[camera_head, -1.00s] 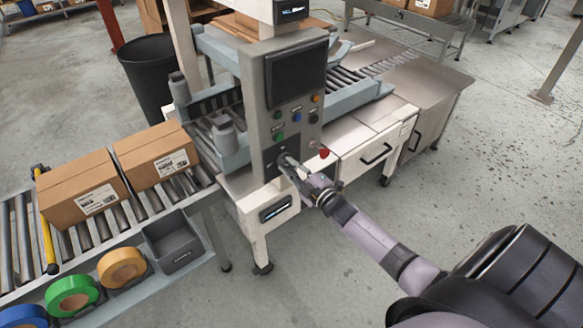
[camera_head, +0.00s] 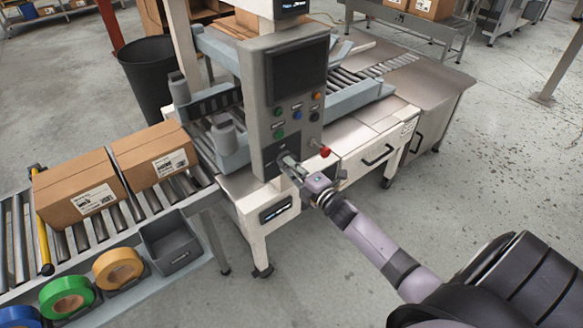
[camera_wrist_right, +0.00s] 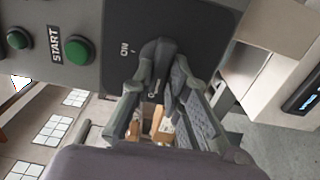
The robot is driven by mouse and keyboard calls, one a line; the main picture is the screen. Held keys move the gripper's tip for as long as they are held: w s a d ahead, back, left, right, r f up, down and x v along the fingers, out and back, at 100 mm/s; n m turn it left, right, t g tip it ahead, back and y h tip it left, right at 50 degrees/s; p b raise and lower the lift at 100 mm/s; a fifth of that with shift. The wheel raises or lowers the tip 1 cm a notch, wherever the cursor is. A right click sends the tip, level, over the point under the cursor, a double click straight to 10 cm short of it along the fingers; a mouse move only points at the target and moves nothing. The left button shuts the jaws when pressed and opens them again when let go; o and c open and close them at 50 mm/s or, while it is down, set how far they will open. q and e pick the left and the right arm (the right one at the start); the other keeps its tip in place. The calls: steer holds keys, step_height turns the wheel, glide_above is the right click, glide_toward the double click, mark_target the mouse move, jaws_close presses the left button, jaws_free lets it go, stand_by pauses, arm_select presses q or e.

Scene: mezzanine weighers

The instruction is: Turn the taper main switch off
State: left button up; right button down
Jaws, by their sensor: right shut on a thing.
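The taper's grey control panel (camera_head: 262,110) stands upright beside the roller conveyor. My right gripper (camera_head: 287,163) is at the lower part of this panel, where it hides the switch in the head view. In the right wrist view, the main switch is a dark grey rotary knob (camera_wrist_right: 157,52) on a black plate (camera_wrist_right: 190,25) with a small white marking beside it, partly legible as ON. My right gripper (camera_wrist_right: 163,82) is shut on this knob, one finger on each side. The knob's exact angle is hard to tell. My left gripper is not in view.
A red button (camera_head: 324,152) sticks out just right of my gripper. A green START button (camera_wrist_right: 78,48) is near the switch plate. Cardboard boxes (camera_head: 82,188) stand on the conveyor at left, above tape rolls (camera_head: 118,268).

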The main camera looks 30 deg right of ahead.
steer(key=shift+f, duration=0.1)
steer(key=c, duration=1.6)
jaws_free()
steer(key=shift+o, duration=0.2)
steer(key=shift+s, duration=0.1)
steer(key=s, duration=1.1)
steer(key=shift+s+d, duration=0.4)
steer(key=shift+d, duration=0.05)
